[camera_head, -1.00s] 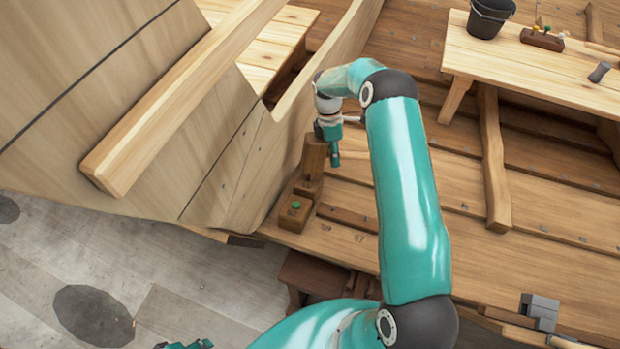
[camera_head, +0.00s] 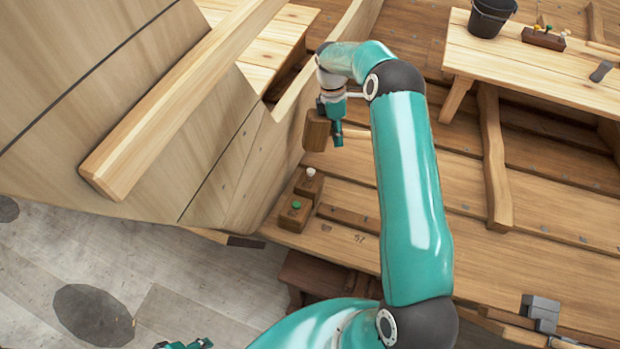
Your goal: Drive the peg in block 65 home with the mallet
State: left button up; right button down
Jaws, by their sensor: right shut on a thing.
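My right gripper (camera_head: 335,121) is shut on the mallet (camera_head: 317,131), whose brown wooden head hangs in the air beside the hull planking. Just below it, a small wooden block with a white-topped peg (camera_head: 310,172) stands on the boards. In front of that is another block (camera_head: 293,217) with a green-topped peg (camera_head: 296,205). The mallet head is apart from both pegs. I cannot read which block is 65. A bit of my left gripper (camera_head: 185,344) shows at the bottom edge, too cut off to judge.
Pale hull planks with a thick rail (camera_head: 160,125) rise close on the left. At the upper right a bench (camera_head: 540,75) carries a black bucket (camera_head: 490,17) and a peg rack (camera_head: 543,38). A grey metal piece (camera_head: 541,311) lies lower right.

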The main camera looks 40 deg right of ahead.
jog(key=r, duration=0.4)
jog(key=shift+w+d+r, duration=0.1)
jog(key=shift+d, duration=0.25)
jog(key=shift+s+a, duration=0.15)
jog(key=shift+s, duration=0.1)
jog(key=shift+w+f, duration=0.25)
pick_arm(q)
jog(key=shift+s+a, duration=0.1)
jog(key=shift+s, duration=0.05)
pick_arm(e)
jog(key=shift+s+f, duration=0.15)
jog(key=shift+a+f+b, duration=0.15)
jog(key=shift+f+b, duration=0.35)
jog(key=shift+f, duration=0.15)
jog(key=shift+a+f+b, duration=0.15)
jog(key=shift+f+b, duration=0.35)
jog(key=shift+f, duration=0.15)
pick_arm(q)
jog(key=shift+s+f, duration=0.1)
jog(key=shift+f, duration=0.75)
pick_arm(e)
jog(key=shift+s+h, duration=0.1)
jog(key=shift+h, duration=0.2)
